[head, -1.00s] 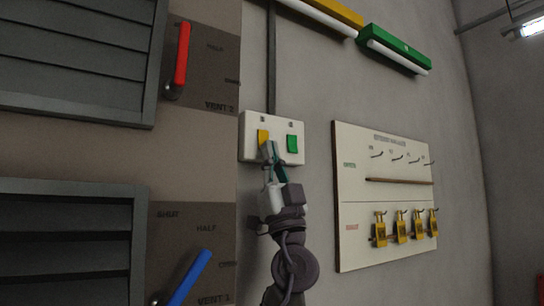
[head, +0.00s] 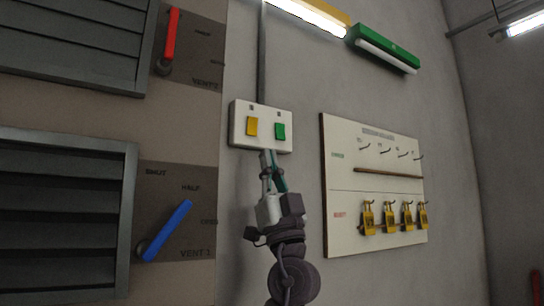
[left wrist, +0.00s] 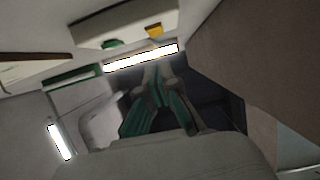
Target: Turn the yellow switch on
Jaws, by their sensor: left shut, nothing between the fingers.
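The yellow switch (head: 252,126) is a rocker on the left of a white switch box (head: 240,140) on the wall, beside a green switch (head: 280,131). My left gripper (head: 268,156) is just below the box, fingers pointing up, shut and empty, and appears apart from the switch. In the left wrist view the yellow switch (left wrist: 154,30) and the green switch (left wrist: 110,44) show beyond the fingers (left wrist: 158,72). The yellow-housed lamp (head: 309,15) at the top is lit; the green-housed lamp (head: 383,52) is unlit. My right gripper is out of view.
Two vents stand at the left, with a red lever (head: 171,35) and a blue lever (head: 167,230) beside them. A board (head: 345,200) with hooks and several yellow padlocks hangs to the right. Bare wall lies between box and board.

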